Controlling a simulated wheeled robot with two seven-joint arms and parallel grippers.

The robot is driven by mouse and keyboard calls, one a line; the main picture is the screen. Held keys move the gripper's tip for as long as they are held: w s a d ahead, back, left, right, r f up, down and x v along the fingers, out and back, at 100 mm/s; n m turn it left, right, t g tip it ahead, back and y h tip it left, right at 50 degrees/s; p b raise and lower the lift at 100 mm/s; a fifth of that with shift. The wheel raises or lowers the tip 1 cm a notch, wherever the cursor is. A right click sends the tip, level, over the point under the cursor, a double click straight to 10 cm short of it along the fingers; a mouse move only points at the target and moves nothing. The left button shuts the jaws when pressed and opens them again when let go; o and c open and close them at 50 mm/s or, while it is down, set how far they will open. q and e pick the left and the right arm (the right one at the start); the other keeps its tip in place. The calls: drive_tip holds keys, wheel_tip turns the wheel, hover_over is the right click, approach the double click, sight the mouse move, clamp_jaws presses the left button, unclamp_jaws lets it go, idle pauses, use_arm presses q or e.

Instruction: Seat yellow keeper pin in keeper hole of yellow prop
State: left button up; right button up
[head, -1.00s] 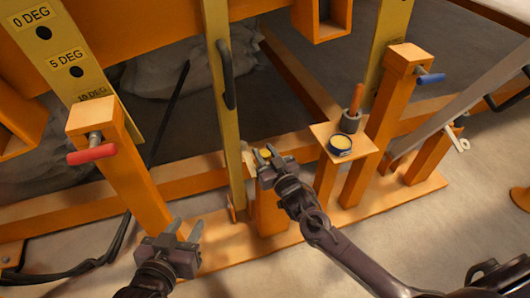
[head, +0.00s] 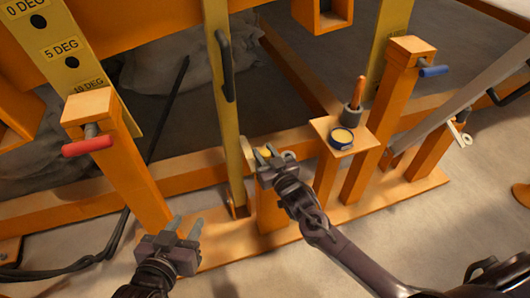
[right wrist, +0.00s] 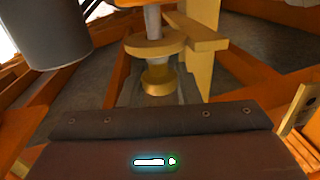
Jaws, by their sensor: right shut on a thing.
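The yellow prop (head: 227,110) is a long upright bar with a black handle (head: 227,78); its foot stands in an orange bracket on the base beam. My right gripper (head: 268,153) is just right of the prop, above a short orange post (head: 270,205), shut on the yellow keeper pin. Only a little yellow shows between its fingers in the head view. In the right wrist view the pin's yellow knob (right wrist: 160,78) shows ahead of the gripper body. The keeper hole cannot be made out. My left gripper (head: 184,229) is open and empty, left of the prop's foot.
A small orange stand (head: 325,126) right of my right gripper carries a yellow-topped round tin (head: 342,138) and an orange-handled tool in a grey cup (head: 351,113). Posts with a red handle (head: 87,146) and a blue handle (head: 434,71) stand on either side.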

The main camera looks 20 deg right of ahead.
drive_tip(key=o, duration=1.1)
drive_tip(key=shift+c, duration=0.2)
drive_tip(key=shift+s, duration=0.1)
drive_tip(key=s+d+p, duration=0.1)
drive_tip(key=s+p, duration=0.1)
drive_tip(key=s, duration=0.5)
drive_tip(key=shift+s, duration=0.3)
